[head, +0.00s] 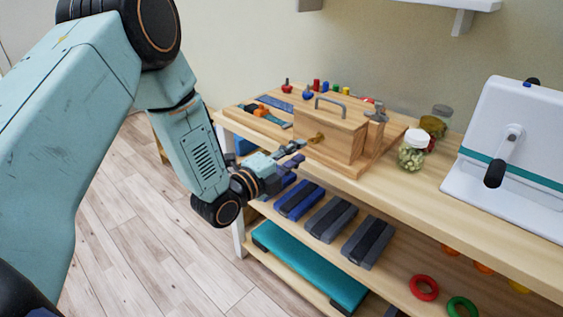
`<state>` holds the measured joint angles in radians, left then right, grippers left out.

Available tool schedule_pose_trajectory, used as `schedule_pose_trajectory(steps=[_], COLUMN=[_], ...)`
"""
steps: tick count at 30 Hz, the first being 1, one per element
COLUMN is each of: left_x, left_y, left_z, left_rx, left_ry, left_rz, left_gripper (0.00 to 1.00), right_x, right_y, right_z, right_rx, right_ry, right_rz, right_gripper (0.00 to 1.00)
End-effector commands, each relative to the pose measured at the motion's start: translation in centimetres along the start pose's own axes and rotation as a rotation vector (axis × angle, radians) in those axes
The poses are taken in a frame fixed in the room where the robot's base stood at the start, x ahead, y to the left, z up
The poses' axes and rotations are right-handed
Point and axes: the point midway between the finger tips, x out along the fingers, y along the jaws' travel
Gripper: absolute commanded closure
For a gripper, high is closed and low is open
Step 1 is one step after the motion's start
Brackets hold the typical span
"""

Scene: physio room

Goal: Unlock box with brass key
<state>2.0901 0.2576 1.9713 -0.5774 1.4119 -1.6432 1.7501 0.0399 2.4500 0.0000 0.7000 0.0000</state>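A wooden box (334,126) with a grey handle (330,105) on top stands on a wooden board on the bench. A small brass piece (316,138) sits on its front left face; it looks like the brass key at the lock, but it is too small to tell how far in it sits. My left gripper (296,154) is just left of and a little below the brass piece. Its two fingers point at the box and look apart, with nothing seen between them. They appear clear of the brass piece. My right gripper is not in view.
The wooden bench (440,205) holds a glass jar (412,155), a white device with a black knob (494,173), and small coloured pegs (317,86). Grey metal hardware (376,112) is at the box's right. Dark weights (330,218) and rings (424,288) lie on the shelf below.

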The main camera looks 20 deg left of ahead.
Motion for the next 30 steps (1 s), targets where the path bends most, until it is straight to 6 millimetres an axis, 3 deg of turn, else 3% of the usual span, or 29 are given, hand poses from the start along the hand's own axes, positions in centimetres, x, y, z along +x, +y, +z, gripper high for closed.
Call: schedule_pose_trajectory(steps=[3,10,30], left_x=[-2.5,-4.7,-5.2], left_y=[0.0,0.1,0.1], left_z=[0.1,0.1,0.0], left_rx=[-0.007,-0.002,-0.026], left_ry=[-0.005,-0.002,0.000], left_rz=[0.001,0.001,0.002], left_gripper=[0.73,0.73,0.73], right_x=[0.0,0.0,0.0], right_y=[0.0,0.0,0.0], right_z=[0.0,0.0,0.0], right_rx=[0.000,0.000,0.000], right_ry=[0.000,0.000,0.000], right_rz=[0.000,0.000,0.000], right_gripper=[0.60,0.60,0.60])
